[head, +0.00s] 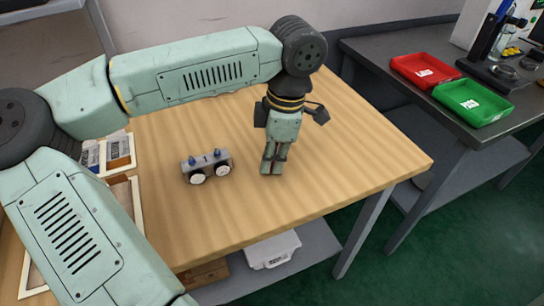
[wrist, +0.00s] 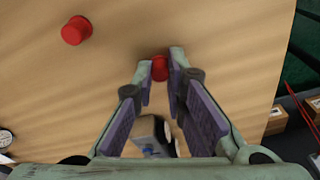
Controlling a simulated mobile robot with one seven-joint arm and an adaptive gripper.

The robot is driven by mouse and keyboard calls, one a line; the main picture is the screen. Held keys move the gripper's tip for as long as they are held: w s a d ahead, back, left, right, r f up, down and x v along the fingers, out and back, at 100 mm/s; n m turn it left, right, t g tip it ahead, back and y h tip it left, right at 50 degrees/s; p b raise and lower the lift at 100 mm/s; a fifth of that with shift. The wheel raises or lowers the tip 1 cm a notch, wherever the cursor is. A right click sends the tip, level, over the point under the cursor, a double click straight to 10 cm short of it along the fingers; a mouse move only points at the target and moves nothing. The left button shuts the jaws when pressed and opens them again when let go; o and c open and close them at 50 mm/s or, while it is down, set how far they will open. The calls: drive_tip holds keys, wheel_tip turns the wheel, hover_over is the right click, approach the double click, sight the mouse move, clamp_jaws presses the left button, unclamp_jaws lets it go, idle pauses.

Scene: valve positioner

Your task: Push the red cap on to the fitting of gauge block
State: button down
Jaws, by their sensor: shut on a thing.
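The gauge block (head: 207,160) stands on the wooden table, left of my gripper (head: 272,172) in the head view. It is a grey block with two round white-faced gauges in front and blue fittings on top. In the wrist view a part of it (wrist: 152,135) shows between my fingers, nearer the camera's lower edge. My gripper (wrist: 160,70) points down and is shut on a red cap (wrist: 160,68) at its fingertips. In the head view the fingers hide this cap. A second red cap (wrist: 75,30) stands on the table, apart from my gripper; the head view does not show it.
Shallow frames with small items (head: 120,152) lie at the table's left side. The table (head: 330,150) is clear right of my gripper. A separate dark bench holds a red tray (head: 424,70) and a green tray (head: 472,102). A white box (head: 272,250) sits on the lower shelf.

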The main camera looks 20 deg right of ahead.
drive_tip(key=shift+r+p, duration=0.55)
drive_tip(key=shift+r, duration=0.5)
idle(0.6)
drive_tip(key=shift+r+p, duration=1.1)
drive_tip(key=shift+r, duration=0.85)
